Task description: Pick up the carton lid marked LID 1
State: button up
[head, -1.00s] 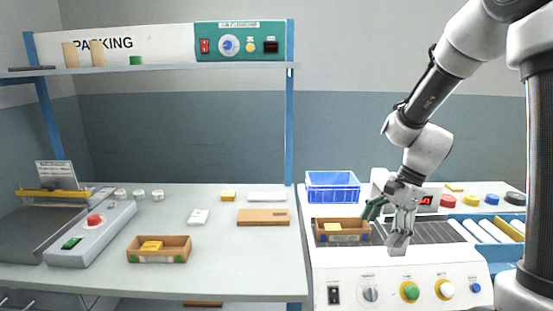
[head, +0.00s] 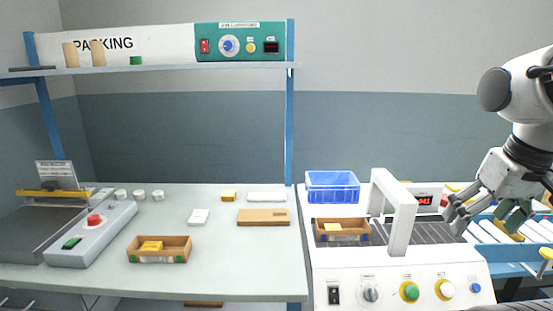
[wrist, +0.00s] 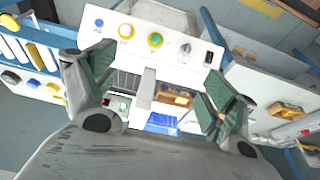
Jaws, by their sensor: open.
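No LID 1 marking is readable in either view, so I cannot tell which piece is the lid. Flat candidates on the left bench are a brown board (head: 263,217), a white slab (head: 266,196) behind it and a small white piece (head: 198,216). My gripper (head: 484,213) is open with nothing between its fingers, at the right over the roller end of the machine, far from these pieces. In the wrist view my gripper (wrist: 155,82) has its green-padded fingers spread wide, with the machine beyond them.
An open carton with a yellow item (head: 160,244) stands on the left bench (head: 230,275). Another carton (head: 342,238) sits on the machine's belt, left of a white arch (head: 400,215). A blue crate (head: 332,187) stands behind it. A sealer (head: 90,235) occupies the left end.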

aim_at(247, 217)
jog(key=i+j, duration=0.15)
jog(key=j, duration=0.15)
jog(key=i+j, duration=0.15)
jog(key=j, duration=0.2)
jog(key=i+j, duration=0.15)
jog(key=j, duration=0.15)
jog(key=i+j, duration=0.15)
jog(key=j, duration=0.2)
